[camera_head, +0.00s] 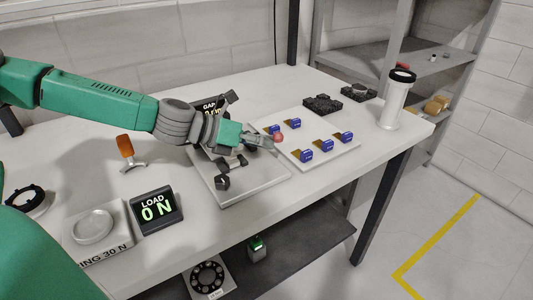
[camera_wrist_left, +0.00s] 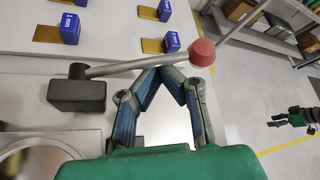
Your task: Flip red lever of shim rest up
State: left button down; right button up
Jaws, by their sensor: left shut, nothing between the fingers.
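The red knob (camera_head: 278,138) of the lever shows just past my left gripper (camera_head: 262,139) in the head view. In the left wrist view the red knob (camera_wrist_left: 202,52) ends a grey rod (camera_wrist_left: 130,66), which runs slightly upward to the right from a black pivot block (camera_wrist_left: 77,90). My left gripper (camera_wrist_left: 163,72) is shut, its fingertips meeting at the rod near the knob; nothing is between them. I cannot tell whether they touch the rod. My left arm hides part of the fixture on its light base plate (camera_head: 255,186).
A white board (camera_head: 345,158) with several blue and gold pieces lies just beyond the fixture. A white cylinder (camera_head: 395,103) stands at the table's right end. The load display (camera_head: 157,210), a round-topped block (camera_head: 93,228) and an orange-handled tool (camera_head: 127,150) stand left.

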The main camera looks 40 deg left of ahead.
pick_arm(q)
jog(key=shift+w+a+r+n+h, duration=0.15)
jog(key=shift+a+r+n+h, duration=0.35)
jog(key=shift+r+n, duration=0.1)
jog(key=shift+w+a+r+n+h+p, duration=0.1)
jog(key=shift+a+r+n+h+p, duration=0.05)
jog(key=shift+r+n+h+p, duration=0.3)
jog(key=shift+w+a+r+n+h+p, duration=0.1)
jog(key=shift+a+r+n+h+p, duration=0.05)
jog(key=shift+r+n+h+p, duration=0.3)
jog(key=shift+w+a+r+p, duration=0.2)
jog(key=shift+a+r+p, duration=0.15)
jog(key=shift+p, duration=0.45)
jog(key=shift+w+a+p, duration=0.1)
jog(key=shift+a+p, duration=0.25)
jog(key=shift+p, duration=0.15)
jog(key=shift+w+r, duration=0.1)
jog(key=shift+r, duration=0.1)
